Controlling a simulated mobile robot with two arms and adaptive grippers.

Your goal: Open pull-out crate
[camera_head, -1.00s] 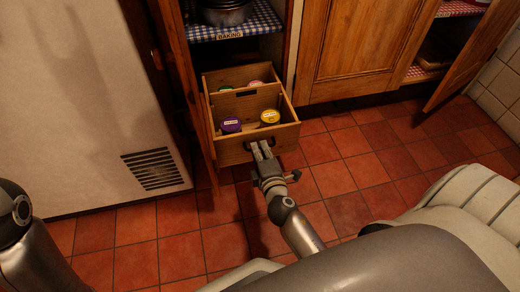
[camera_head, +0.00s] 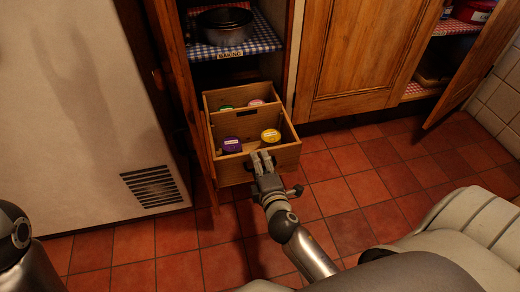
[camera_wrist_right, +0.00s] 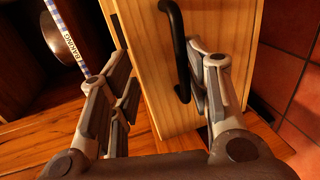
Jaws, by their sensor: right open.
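The wooden pull-out crate (camera_head: 231,172) is out from the bottom of the left cabinet, with several colour-lidded jars inside. My right gripper (camera_head: 262,160) is at the middle of its front panel. In the right wrist view, the crate's pale front (camera_wrist_right: 148,70) carries a black bar handle (camera_wrist_right: 179,50). My right gripper's fingers (camera_wrist_right: 167,90) are open; the handle appears between them, closer to the right finger. I cannot tell whether they touch it. My left gripper is out of view; part of my left arm shows at the left edge.
A shelf labelled BAKING (camera_head: 231,54) holds dark pans (camera_head: 226,26) above the crate. An open wooden door (camera_head: 170,80) stands left of it, beside a pale appliance (camera_head: 75,120). Another open door (camera_head: 470,70) is at right. Red tiled floor (camera_head: 345,190) is clear in front.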

